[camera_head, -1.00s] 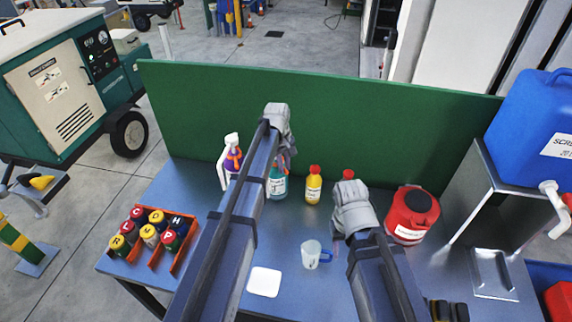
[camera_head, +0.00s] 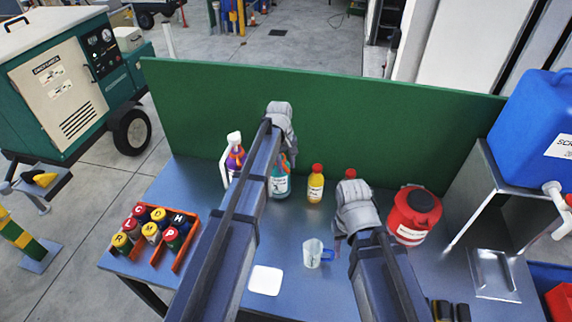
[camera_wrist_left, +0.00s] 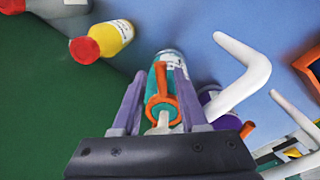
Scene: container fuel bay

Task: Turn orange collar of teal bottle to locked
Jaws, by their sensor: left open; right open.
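The teal bottle (camera_head: 280,187) stands upright on the blue table near the green panel, with a white label. In the left wrist view its teal top sits between my left fingers, and the orange collar (camera_wrist_left: 161,80) is a ring with a straight bar across the top. My left gripper (camera_wrist_left: 157,98) is open, one finger on each side of the collar; I cannot tell if they touch it. In the head view my left gripper (camera_head: 287,155) is above the bottle and partly hides its top. My right gripper (camera_head: 344,238) is open, low over the table near the clear mug.
A clear mug (camera_head: 313,253), a red can (camera_head: 413,212) and an orange crate of cans (camera_head: 186,251) are also on the table. The green panel (camera_head: 400,135) rises behind.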

